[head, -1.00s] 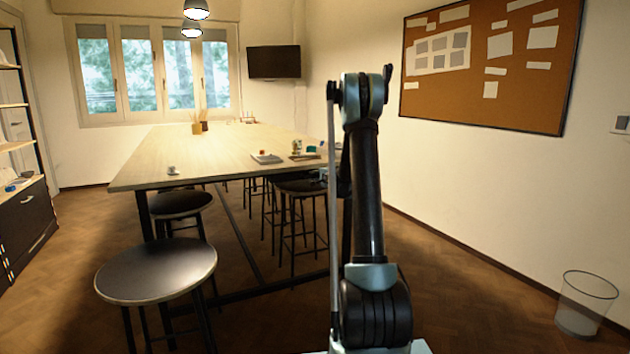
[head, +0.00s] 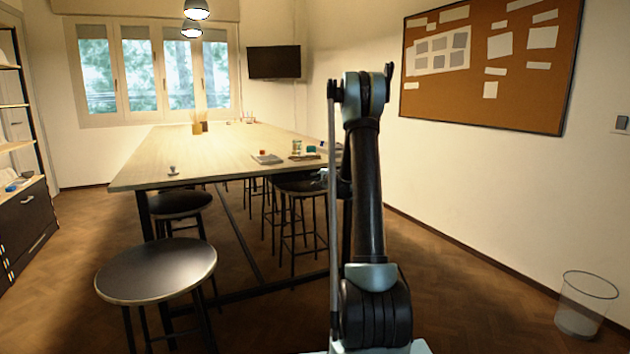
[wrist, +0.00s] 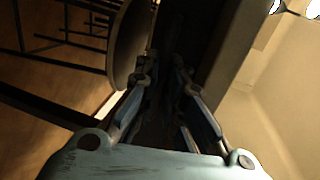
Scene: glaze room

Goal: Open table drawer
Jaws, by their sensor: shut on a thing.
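The long table with a pale wooden top (head: 215,150) and dark legs stands ahead, left of my arm. My gripper is mostly hidden behind my arm in the head view, low at the table's near right side. In the wrist view, my gripper (wrist: 163,82) has its fingers close together at a dark part under the table (wrist: 190,35). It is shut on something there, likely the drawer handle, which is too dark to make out. The drawer front is not clearly seen in either view, so I cannot tell how far it is open.
Round dark stools (head: 157,271) stand along the table's near side, and a stool seat (wrist: 130,42) is close left of my gripper. Papers (head: 267,159) and small items lie on the table.

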